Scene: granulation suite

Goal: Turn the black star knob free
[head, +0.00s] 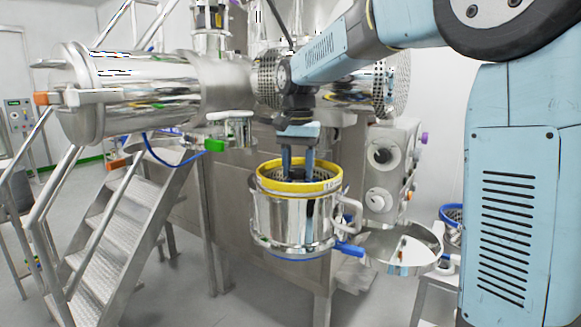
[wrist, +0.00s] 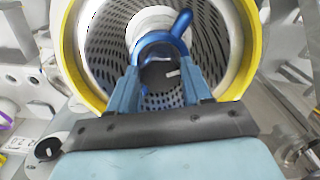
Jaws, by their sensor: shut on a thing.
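A steel cylindrical housing (head: 292,222) with a yellow rim (head: 268,181) stands open at the top. In the wrist view its yellow rim (wrist: 75,60) surrounds a perforated screen (wrist: 100,40). My gripper (head: 298,170) reaches down through the rim, its two blue fingers inside the housing. In the wrist view my gripper (wrist: 160,74) is shut on the black star knob (wrist: 157,72), which sits between the fingertips. Its lobes are largely hidden by the fingers. A blue curved part (wrist: 178,27) and a pale round hub (wrist: 150,20) lie just beyond the knob.
An open round steel lid (head: 402,248) juts out right of the housing, with a blue clamp handle (head: 349,248) beside it. A control box with knobs (head: 389,160) is behind. Metal stairs (head: 125,215) and a large horizontal steel cylinder (head: 140,90) stand left. Floor is clear at lower left.

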